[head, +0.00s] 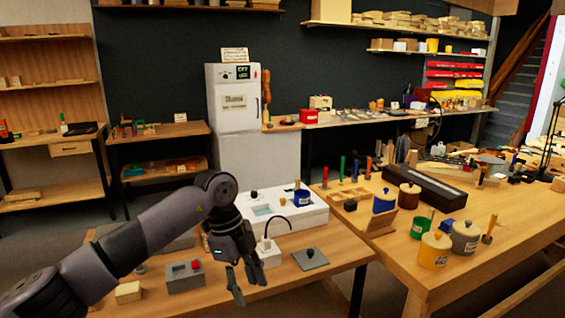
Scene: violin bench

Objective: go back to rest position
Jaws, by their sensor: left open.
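My left arm comes in from the lower left and bends down at the wrist. My left gripper (246,283) is open and hangs above the near wooden table (330,256), with nothing between its fingers. It points down, between a grey box with a red button (185,276) on its left and a grey flat lid with a dark knob (310,258) on its right. My right gripper does not show.
A white unit with a blue cup (302,198) stands behind the gripper. The right workbench (480,285) carries a yellow pot (434,250), a grey pot (465,238), a green cup (421,228) and a long black case (425,187). A small wooden block (128,292) lies near the left edge.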

